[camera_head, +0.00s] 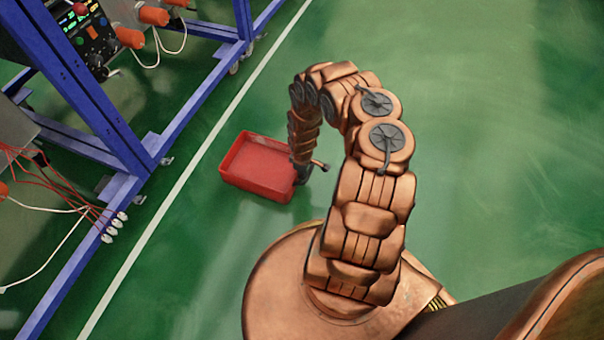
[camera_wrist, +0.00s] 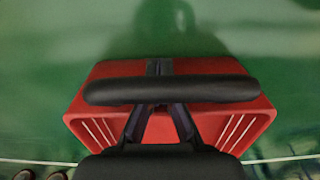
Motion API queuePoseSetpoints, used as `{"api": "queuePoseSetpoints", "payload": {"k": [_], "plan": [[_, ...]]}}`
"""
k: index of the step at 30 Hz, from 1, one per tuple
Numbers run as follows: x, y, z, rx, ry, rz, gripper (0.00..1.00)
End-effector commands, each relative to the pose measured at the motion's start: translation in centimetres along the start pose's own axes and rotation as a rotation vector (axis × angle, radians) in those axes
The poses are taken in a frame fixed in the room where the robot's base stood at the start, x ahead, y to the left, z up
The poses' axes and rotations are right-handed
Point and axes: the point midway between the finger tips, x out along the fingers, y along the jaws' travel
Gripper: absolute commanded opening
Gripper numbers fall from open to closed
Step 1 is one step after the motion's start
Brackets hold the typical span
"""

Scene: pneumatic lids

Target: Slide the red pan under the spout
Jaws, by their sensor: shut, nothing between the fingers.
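The red pan (camera_head: 258,165) is an open, shallow rectangular tray on the green floor, just right of the white line. My gripper (camera_head: 303,172) is at the pan's right end, low by its rim. I cannot tell whether it touches the pan. In the wrist view the red pan (camera_wrist: 95,110) spreads behind my gripper (camera_wrist: 158,68), whose dark fingers come together. A black bar crosses in front of them and hides part of the pan. The fingers are shut with nothing between them. I cannot make out a spout for certain in either view.
A blue frame (camera_head: 120,185) with a control panel (camera_head: 95,35), orange knobs and loose cables stands at the left, beyond the white line (camera_head: 185,178). White cable ends (camera_head: 112,228) hang at its lower rail. The green floor (camera_head: 490,130) on the right is clear.

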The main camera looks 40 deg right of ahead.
Motion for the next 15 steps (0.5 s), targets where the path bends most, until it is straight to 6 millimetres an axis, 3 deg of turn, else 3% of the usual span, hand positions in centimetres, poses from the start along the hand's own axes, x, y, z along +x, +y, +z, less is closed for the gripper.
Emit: {"api": "queuePoseSetpoints", "payload": {"k": [4,15], "plan": [[1.17,-0.04,-0.03,0.001,0.0,-0.001,0.0],[1.35,-0.04,-0.03,0.0,0.0,0.0,0.0]]}}
